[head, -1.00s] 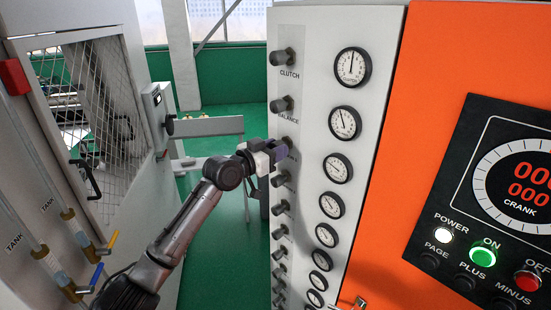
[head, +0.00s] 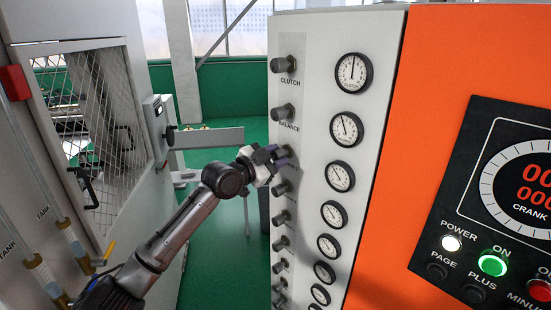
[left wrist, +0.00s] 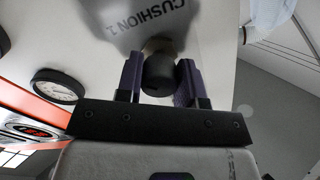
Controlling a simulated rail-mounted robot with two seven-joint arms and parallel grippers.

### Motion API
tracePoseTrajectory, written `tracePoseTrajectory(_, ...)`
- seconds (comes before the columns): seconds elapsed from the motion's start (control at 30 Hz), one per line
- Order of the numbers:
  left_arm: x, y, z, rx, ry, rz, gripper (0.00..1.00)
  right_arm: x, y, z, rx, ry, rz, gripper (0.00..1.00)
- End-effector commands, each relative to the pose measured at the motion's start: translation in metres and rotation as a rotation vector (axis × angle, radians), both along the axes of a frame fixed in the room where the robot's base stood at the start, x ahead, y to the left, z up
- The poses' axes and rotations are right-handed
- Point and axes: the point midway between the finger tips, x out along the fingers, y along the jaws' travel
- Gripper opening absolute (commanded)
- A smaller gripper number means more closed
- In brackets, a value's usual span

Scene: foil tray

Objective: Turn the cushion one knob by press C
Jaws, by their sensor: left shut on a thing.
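The cushion one knob (left wrist: 158,76) is a dark round knob on the white panel. In the left wrist view it sits between the two purple-sided fingers of my left gripper (left wrist: 160,82), under the upside-down label CUSHION 1 (left wrist: 150,18). In the head view my left gripper (head: 280,163) is at the knob column, below the BALANCE knob (head: 283,113), and largely hides the knob it holds. The gripper is shut on the knob. My right gripper is not in view.
The CLUTCH knob (head: 284,64) is at the top of the column, and several more knobs run below my gripper. A row of round gauges (head: 341,176) stands to the right. An orange cabinet (head: 440,70) with a control display is farther right. A mesh door (head: 100,110) stands left.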

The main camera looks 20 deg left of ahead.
Motion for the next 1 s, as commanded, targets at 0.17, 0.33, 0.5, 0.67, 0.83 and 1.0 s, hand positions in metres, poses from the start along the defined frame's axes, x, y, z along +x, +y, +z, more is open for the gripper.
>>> tracePoseTrajectory(0.17, 0.0001, 0.0001, -0.0004, 0.005, -0.002, 0.001, 0.11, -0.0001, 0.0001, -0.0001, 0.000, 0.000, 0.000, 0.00)
tracePoseTrajectory(0.33, 0.0001, 0.0000, -0.0003, 0.004, -0.002, 0.000, 0.11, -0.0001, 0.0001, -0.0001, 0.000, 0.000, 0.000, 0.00)
tracePoseTrajectory(0.5, 0.0001, -0.0001, -0.0004, 0.004, -0.002, 0.000, 0.43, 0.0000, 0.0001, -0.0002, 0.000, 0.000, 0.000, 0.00)
tracePoseTrajectory(0.67, 0.0001, -0.0001, -0.0003, 0.004, -0.002, 0.000, 0.59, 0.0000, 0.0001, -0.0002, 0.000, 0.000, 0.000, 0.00)
tracePoseTrajectory(0.83, 0.0000, -0.0001, -0.0002, 0.004, -0.002, 0.000, 0.60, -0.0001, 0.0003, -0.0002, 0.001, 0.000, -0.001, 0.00)
tracePoseTrajectory(1.0, -0.0031, 0.0016, -0.0007, 0.004, -0.003, -0.001, 0.60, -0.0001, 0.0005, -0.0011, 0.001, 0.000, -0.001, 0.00)
